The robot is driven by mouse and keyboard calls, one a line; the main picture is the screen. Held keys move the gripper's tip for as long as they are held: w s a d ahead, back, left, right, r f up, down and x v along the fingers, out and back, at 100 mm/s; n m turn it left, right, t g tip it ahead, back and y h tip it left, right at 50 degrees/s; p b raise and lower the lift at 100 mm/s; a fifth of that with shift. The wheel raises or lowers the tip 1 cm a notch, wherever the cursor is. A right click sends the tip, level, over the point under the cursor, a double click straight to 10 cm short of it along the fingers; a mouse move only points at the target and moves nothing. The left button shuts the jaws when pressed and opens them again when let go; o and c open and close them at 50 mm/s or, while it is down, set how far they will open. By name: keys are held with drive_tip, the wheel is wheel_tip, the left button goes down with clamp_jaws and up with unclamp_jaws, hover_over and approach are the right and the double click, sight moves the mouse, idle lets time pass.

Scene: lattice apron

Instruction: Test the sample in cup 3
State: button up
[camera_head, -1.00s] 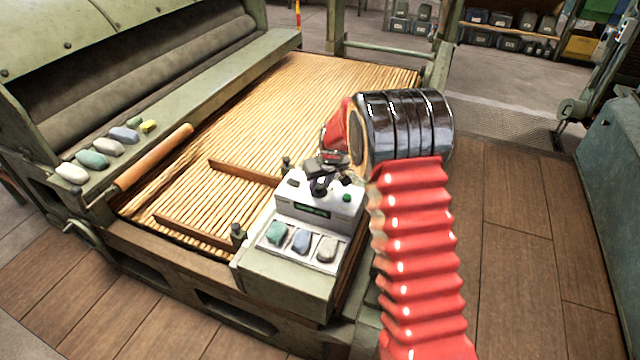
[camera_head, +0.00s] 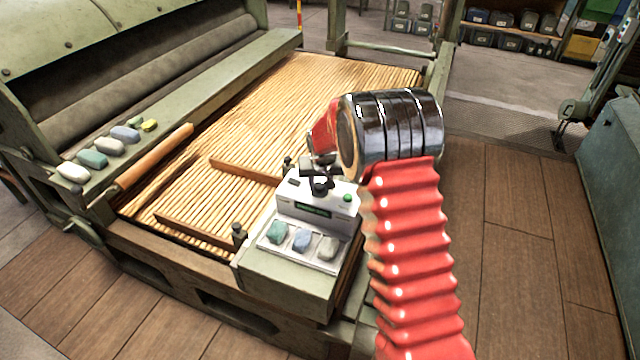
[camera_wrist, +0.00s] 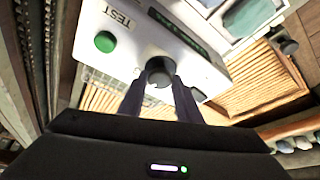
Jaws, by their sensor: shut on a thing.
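A white tester (camera_head: 318,207) stands on the machine's near corner, with a dark knob, a green button (camera_head: 347,198) and a small green display (camera_head: 313,211). In the wrist view the button (camera_wrist: 105,41) is labelled TEST. My gripper (camera_head: 320,174) is at the tester's top, its two dark fingers shut on the round knob (camera_wrist: 160,70). In front lie three samples in a row: teal (camera_head: 277,231), blue (camera_head: 302,240) and grey (camera_head: 328,247). Their cup numbers and the display text are not readable.
Several coloured lumps (camera_head: 93,158) lie on the green ledge at left, beside a wooden roller (camera_head: 155,157). The slatted apron (camera_head: 290,100) with two wooden bars (camera_head: 195,237) spreads behind the tester. Wooden floor (camera_head: 520,240) is clear at right.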

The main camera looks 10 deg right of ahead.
drive_tip(key=shift+w+a+m+h, duration=0.15)
drive_tip(key=shift+m+h, duration=0.35)
drive_tip(key=shift+m, duration=0.8)
drive_tip(key=shift+s+a+m+h, duration=0.15)
drive_tip(key=shift+m+h, duration=0.35)
drive_tip(key=shift+m, duration=0.8)
drive_tip(key=shift+w+m+g, duration=0.1)
drive_tip(key=shift+m+g, duration=0.2)
drive_tip(key=o, duration=1.1)
drive_tip(key=shift+c, duration=0.2)
drive_tip(key=shift+r, duration=0.15)
drive_tip(key=v, duration=1.3)
drive_tip(key=shift+a+r, duration=0.1)
drive_tip(key=shift+r, duration=0.05)
